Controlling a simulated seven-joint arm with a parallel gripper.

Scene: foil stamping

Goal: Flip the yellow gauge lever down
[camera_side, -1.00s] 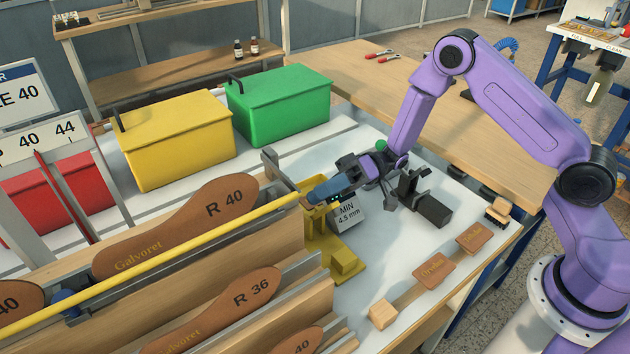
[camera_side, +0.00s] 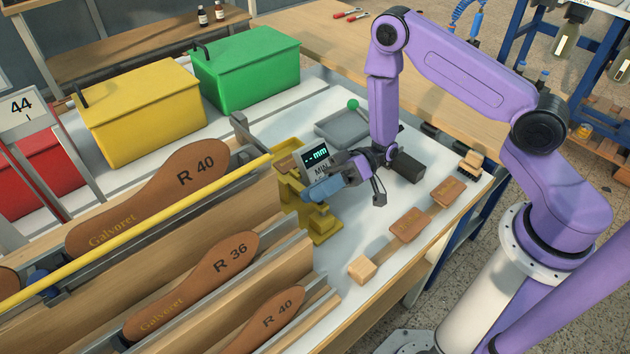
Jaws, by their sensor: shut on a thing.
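The yellow gauge (camera_side: 297,192) stands on the white work surface beside the wooden rack, with a yellow base block at its front. Its display (camera_side: 316,155) reads "-- mm" above a "MIN" label. My gripper (camera_side: 312,192) comes in from the right, its blue front end low against the gauge's near side. It is shut, apparently on the yellow lever. The lever is mostly hidden behind the blue end, so I cannot tell its exact angle.
Large insoles stand in the wooden rack (camera_side: 95,282), crossed by a yellow bar (camera_side: 150,228). A grey tray (camera_side: 342,130) lies behind my gripper. Leather pieces (camera_side: 410,229) and a wooden block (camera_side: 362,268) lie in front. Yellow (camera_side: 140,105) and green (camera_side: 248,70) bins stand behind.

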